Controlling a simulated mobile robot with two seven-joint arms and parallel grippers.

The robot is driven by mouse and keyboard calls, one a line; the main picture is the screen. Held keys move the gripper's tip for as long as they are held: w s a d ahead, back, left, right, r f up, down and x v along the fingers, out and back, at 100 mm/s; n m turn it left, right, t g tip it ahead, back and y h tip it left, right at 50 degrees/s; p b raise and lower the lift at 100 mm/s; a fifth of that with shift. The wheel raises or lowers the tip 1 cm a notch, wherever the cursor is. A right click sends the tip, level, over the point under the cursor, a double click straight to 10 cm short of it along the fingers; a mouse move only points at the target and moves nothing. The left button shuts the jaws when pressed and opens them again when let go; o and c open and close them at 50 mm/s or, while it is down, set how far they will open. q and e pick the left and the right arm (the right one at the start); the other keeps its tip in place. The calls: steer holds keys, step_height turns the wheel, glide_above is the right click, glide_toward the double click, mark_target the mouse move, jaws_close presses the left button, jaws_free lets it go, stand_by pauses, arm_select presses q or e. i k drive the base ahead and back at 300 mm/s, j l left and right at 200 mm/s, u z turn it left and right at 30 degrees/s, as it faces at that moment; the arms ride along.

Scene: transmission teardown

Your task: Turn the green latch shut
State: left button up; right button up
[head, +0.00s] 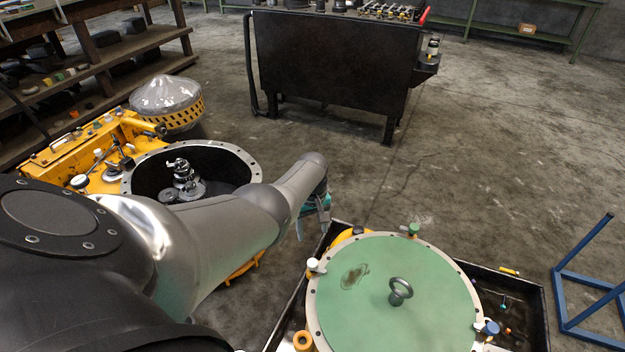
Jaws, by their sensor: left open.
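The green latch (413,230) is a small green-topped knob on the far rim of the round green lid (430,275). Whether it is turned open or shut is too small to tell. My left gripper (313,226) is at the end of the arm from the left, pointing down, open and empty. In the picture it is to the left of the green latch, apart from it and near the tray's back left corner. My right gripper is not in view.
A white-topped latch (316,266) and a blue latch (489,329) sit on the lid's rim. The lid's housing stands in a black tray (527,290). A yellow machine with an open round housing (243,157) is at left. A blue frame (562,290) stands right.

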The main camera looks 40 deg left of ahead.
mark_target(413, 228)
steer(key=k+l, duration=0.75)
steer(key=l, duration=0.2)
